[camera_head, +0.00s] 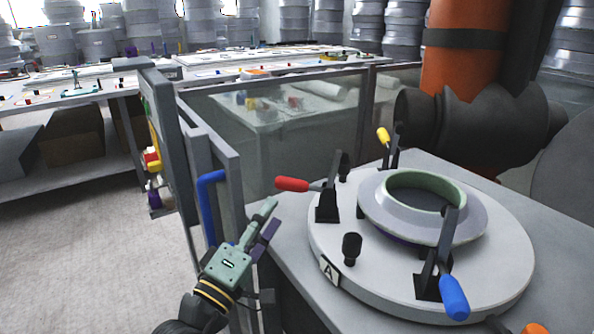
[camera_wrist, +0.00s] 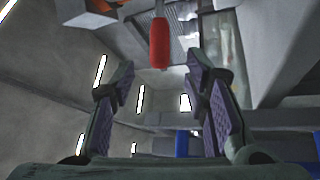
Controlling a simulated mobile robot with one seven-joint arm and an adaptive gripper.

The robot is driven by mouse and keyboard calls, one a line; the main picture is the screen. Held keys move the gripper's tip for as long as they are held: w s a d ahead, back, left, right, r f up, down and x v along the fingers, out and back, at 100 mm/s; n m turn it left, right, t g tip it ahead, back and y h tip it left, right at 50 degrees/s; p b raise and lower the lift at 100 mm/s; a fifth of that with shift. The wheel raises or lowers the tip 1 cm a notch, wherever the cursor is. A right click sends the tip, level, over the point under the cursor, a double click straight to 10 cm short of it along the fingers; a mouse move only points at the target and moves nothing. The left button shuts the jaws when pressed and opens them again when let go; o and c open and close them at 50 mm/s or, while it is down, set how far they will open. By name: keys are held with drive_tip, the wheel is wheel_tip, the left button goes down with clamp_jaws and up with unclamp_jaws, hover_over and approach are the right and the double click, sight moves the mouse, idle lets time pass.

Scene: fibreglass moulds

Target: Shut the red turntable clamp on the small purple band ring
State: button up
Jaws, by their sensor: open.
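The red clamp's red handle (camera_head: 292,184) sticks out level to the left over the turntable (camera_head: 330,262) edge. Its black base (camera_head: 327,207) stands on the turntable, and a dark arm (camera_head: 343,166) stands raised beside it. A pale ring with a green inner face (camera_head: 470,215) sits mid-turntable; a purple strip (camera_head: 393,237) shows under its rim. My gripper (camera_head: 269,219) is open and empty, below and left of the red handle, apart from it. In the wrist view the red handle (camera_wrist: 159,42) shows beyond the fingertips, between them.
A blue-handled clamp (camera_head: 454,297) stands at the turntable's front right, a yellow-handled one (camera_head: 384,138) at the back. A black knob (camera_head: 351,248) stands near the front edge. A grey frame with a blue bar (camera_head: 207,205) stands close left of my gripper. A glass-like screen (camera_head: 290,120) is behind.

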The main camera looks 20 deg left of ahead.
sight(284, 189)
drive_tip(key=p+x, duration=0.2)
drive_tip(key=x, duration=0.7)
drive_tip(key=shift+w+r+p, duration=0.15)
drive_tip(key=shift+p, duration=0.25)
clamp_jaws()
idle(0.3)
